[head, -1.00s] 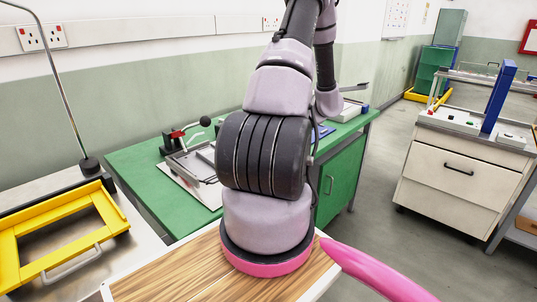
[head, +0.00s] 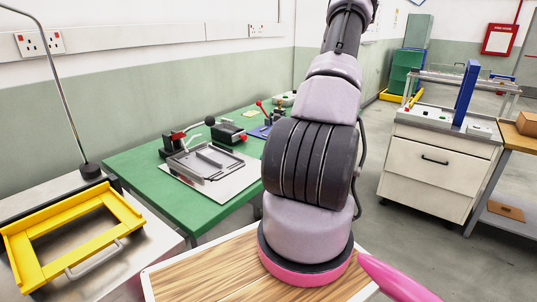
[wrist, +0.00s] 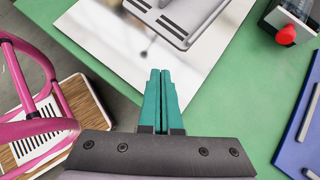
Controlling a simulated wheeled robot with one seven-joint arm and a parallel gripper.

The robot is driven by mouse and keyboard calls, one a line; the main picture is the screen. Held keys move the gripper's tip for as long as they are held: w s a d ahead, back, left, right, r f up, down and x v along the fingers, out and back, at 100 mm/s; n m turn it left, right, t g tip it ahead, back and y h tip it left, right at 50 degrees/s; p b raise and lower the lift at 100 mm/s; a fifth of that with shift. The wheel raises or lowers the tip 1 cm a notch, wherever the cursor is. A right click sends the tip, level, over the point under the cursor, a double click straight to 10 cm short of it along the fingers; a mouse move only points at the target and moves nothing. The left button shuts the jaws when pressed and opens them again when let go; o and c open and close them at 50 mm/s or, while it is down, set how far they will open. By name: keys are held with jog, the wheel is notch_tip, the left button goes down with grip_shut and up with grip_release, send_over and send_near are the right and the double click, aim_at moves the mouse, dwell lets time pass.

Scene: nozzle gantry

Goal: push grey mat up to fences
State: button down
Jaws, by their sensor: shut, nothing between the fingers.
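A grey flat slab (wrist: 185,12) with dark slots shows at the top of the wrist view, on a pale shiny plate (wrist: 105,45). In the head view a grey rectangular piece (head: 208,160) with raised bars lies on the same plate (head: 232,186), on the green table. I cannot tell surely which bars are the fences and which part is the mat. My gripper (wrist: 163,72) has teal fingers, shut together and empty, over the plate. The fingertips are apart from the slab in the picture. My arm hides the gripper in the head view.
A toggle clamp (head: 183,143) and a black box with a red knob (head: 230,134) stand on the green table (head: 150,160) behind the plate. A blue tray (wrist: 305,130) lies to the right in the wrist view. A yellow frame (head: 75,225) sits on the left bench.

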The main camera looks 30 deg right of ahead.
aim_at(238, 169)
jog(key=x, duration=0.6)
jog(key=w+a, duration=0.2)
jog(key=shift+a+f, duration=0.1)
jog(key=shift+a, duration=0.3)
jog(key=shift+w+a, duration=0.3)
jog(key=shift+w, duration=0.05)
